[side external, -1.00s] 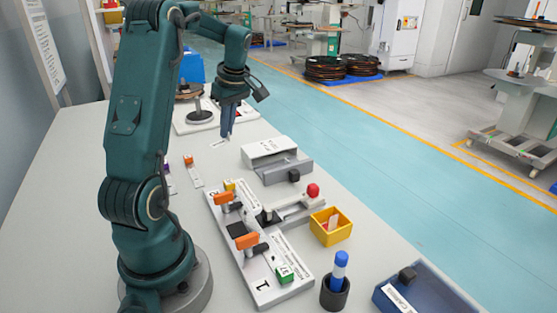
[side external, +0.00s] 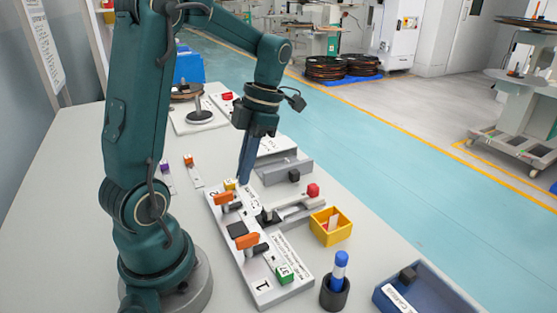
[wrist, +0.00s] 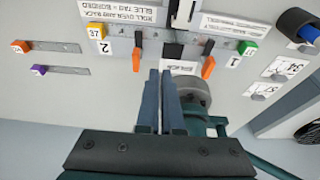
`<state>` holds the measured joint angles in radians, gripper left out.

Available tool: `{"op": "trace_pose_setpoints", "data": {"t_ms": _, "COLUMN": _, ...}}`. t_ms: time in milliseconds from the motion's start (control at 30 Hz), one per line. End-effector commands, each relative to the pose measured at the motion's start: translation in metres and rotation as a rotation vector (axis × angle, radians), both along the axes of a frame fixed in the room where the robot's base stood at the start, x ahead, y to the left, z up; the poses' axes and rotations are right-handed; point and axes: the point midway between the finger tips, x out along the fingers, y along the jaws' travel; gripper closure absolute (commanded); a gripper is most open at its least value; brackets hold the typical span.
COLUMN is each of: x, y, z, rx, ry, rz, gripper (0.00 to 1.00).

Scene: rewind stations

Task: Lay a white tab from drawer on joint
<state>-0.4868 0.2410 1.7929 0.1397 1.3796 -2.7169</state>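My gripper (side external: 245,180) points down over the far end of the white splice board (side external: 262,292). In the wrist view its two fingers (wrist: 160,78) are close together with a thin dark line between them; I see no white tab there, and whether they grip something thin is unclear. The board carries orange levers (side external: 247,241) and a dark square (side external: 236,230) between them, which also shows in the wrist view (wrist: 173,51). A joint cannot be made out. A grey drawer-like tray (side external: 285,172) with a black knob stands behind the board, its inside partly hidden.
A yellow bin (side external: 331,227) with a pale piece inside stands right of the board. A red knob (side external: 313,190) rises beside it. A blue marker in a black cup (side external: 336,290) and a blue box (side external: 425,290) stand in front. Strips with orange and purple blocks lie left.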

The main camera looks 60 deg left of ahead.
Motion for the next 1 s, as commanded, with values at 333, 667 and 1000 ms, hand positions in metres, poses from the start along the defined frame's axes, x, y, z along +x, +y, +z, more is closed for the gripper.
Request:
{"op": "trace_pose_setpoints", "data": {"t_ms": 333, "x": 0.002, "y": -0.002, "z": 0.0, "rx": 0.0, "ry": 0.0, "rz": -0.017, "gripper": 1.0}}
{"op": "trace_pose_setpoints", "data": {"t_ms": 667, "x": 0.001, "y": -0.002, "z": -0.014, "rx": 0.0, "ry": 0.006, "rz": -0.018, "gripper": 1.0}}
{"op": "trace_pose_setpoints", "data": {"t_ms": 1000, "x": 0.001, "y": -0.002, "z": -0.044, "rx": 0.0, "ry": 0.005, "rz": -0.017, "gripper": 1.0}}
